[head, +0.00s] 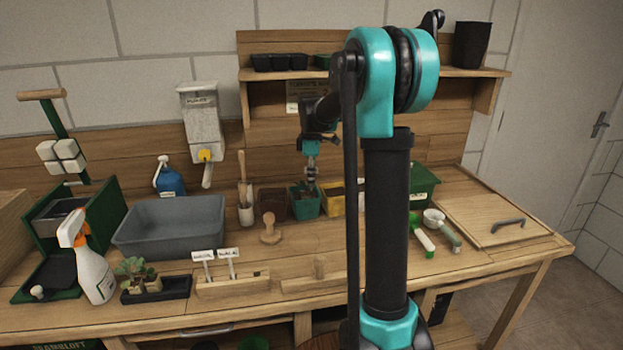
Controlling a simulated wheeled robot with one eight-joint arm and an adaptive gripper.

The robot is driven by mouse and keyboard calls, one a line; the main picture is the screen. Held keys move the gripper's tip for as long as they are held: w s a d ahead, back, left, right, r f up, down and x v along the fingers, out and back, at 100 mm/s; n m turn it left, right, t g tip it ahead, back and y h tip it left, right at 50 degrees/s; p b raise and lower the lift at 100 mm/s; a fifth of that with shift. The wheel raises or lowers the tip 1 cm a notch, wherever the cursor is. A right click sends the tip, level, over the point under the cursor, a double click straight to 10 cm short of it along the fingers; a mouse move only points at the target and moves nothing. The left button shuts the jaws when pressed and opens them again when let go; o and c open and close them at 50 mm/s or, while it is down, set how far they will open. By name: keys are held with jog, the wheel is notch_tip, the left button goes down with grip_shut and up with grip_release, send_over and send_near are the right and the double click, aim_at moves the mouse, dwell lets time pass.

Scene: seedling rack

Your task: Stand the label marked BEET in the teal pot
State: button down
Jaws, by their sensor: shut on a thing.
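The teal pot (306,204) stands upright at the back of the bench, between a brown pot and a yellow pot. My gripper (312,178) points down right over the teal pot, its tips at about the pot's rim. It is shut on a small thin thing, probably a label, mostly hidden by the fingers; no marking on it can be read. Two white labels, the left label (203,256) and the right label (229,253), stand in a wooden holder (234,286) at the bench front. Their lettering is too small to read surely.
A brown pot (272,204) and a yellow pot (335,205) flank the teal pot closely. A wooden stamp (270,230) stands in front. A grey tub (172,228) is at left, a spray bottle (93,268) nearer. My arm hides part of the bench's right side.

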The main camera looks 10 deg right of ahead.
dwell(0.4)
jog(key=c, duration=1.6)
grip_release()
jog(key=shift+r, duration=4.5)
